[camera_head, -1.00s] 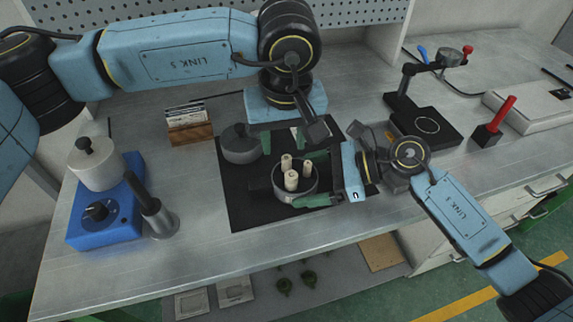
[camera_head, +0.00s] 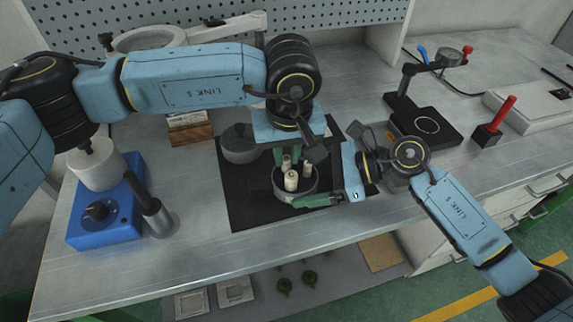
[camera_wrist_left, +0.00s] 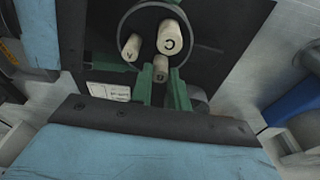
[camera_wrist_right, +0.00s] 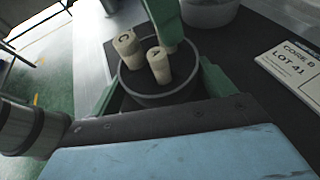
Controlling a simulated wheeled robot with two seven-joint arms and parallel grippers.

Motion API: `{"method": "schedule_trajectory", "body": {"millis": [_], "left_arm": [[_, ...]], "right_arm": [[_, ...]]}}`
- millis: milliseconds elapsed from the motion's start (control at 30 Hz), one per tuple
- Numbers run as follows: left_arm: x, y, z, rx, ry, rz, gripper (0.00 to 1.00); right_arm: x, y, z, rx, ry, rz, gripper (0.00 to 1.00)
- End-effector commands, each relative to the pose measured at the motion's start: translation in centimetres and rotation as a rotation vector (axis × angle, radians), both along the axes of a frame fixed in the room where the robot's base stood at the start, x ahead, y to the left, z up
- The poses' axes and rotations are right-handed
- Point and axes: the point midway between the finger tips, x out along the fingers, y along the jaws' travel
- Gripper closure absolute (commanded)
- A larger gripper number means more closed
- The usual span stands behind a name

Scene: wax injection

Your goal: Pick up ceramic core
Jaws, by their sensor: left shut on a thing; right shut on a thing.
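A round grey pot (camera_head: 296,198) stands on the black mat and holds pale cylindrical ceramic cores (camera_head: 291,181). In the left wrist view, one core is marked C (camera_wrist_left: 172,38), another looks marked A (camera_wrist_left: 132,48), and a smaller one (camera_wrist_left: 160,68) sits between my left fingers. My left gripper (camera_head: 290,157) points down over the pot, its green fingers shut on that core. My right gripper (camera_head: 318,200) is shut on the pot, with its fingers on either side of the wall in the right wrist view (camera_wrist_right: 160,80). The held core's lower part is hidden.
A grey lidded pot (camera_head: 240,145) stands on the black mat (camera_head: 245,205), behind and left of the open pot. A blue heater unit (camera_head: 105,210) is at the left. A black stand (camera_head: 425,125) is at the right.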

Motion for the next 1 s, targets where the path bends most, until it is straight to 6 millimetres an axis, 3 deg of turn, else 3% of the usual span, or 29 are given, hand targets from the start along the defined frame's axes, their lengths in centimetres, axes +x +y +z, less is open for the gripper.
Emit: {"method": "schedule_trajectory", "body": {"millis": [267,700,1000], "left_arm": [[0.0,0.0,0.4,-0.001,-0.001,0.000,1.00],[0.1,0.0,8.2,0.000,-0.004,0.000,1.00],[0.0,0.0,10.1,0.000,-0.001,-0.001,1.00]], "right_arm": [[0.0,-0.1,0.0,-0.001,0.001,-0.002,0.69],[0.0,-0.1,0.0,-0.001,0.001,-0.002,0.69],[0.0,-0.1,0.0,-0.001,0.001,-0.001,0.69]]}}
